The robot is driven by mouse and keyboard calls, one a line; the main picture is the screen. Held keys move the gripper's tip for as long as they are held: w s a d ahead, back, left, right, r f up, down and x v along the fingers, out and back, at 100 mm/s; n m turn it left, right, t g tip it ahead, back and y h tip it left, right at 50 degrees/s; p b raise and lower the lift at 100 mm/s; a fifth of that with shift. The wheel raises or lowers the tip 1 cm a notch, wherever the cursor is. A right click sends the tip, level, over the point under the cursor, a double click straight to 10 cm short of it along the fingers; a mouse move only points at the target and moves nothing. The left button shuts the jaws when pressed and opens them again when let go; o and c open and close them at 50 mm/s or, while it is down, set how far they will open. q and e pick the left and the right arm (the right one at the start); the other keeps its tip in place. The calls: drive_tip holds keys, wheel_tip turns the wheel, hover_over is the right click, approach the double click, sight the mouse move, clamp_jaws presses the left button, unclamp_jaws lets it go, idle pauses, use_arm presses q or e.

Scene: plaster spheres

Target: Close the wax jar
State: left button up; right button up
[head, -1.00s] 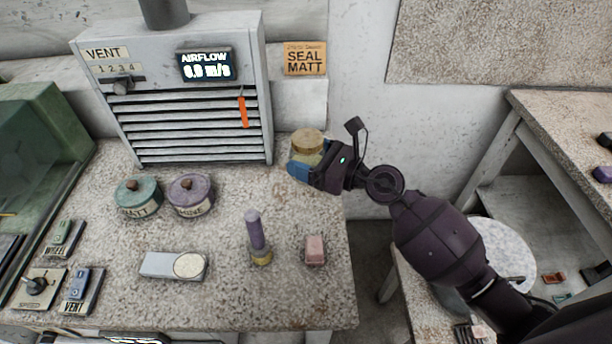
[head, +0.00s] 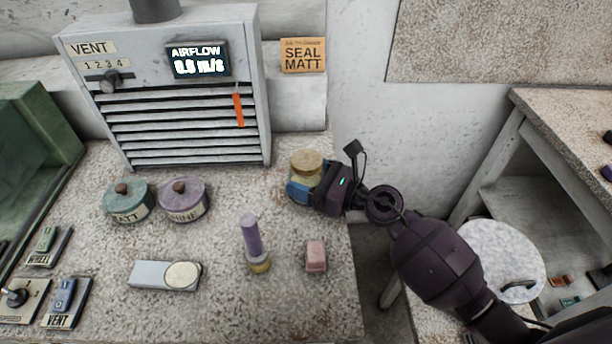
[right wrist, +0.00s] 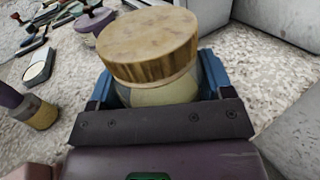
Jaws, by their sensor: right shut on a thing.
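The wax jar (head: 306,178) is a pale yellow, see-through jar near the table's right back edge. Its round wooden lid (head: 307,162) sits on top. In the right wrist view the lid (right wrist: 148,42) covers the jar's mouth above the pale body (right wrist: 165,92); I cannot tell how tightly it sits. My right gripper (head: 304,189) is shut on the jar's body below the lid, with blue fingers on either side. The fingers hide part of the jar, and I cannot tell whether its base touches the table. My left gripper is not in view.
A green MATT jar (head: 129,203) and purple SHINE jar (head: 184,200) stand left. The vent box (head: 165,85) stands behind.

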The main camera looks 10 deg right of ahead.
drive_tip(key=shift+f, duration=0.1)
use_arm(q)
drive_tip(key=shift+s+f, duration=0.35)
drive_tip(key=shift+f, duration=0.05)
use_arm(e)
drive_tip(key=o, duration=1.7)
drive_tip(key=shift+r, duration=0.25)
use_arm(q)
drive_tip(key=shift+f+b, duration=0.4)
drive_tip(key=shift+b, duration=0.25)
use_arm(e)
drive_tip(key=shift+v, duration=6)
drive_tip(key=shift+f, duration=0.15)
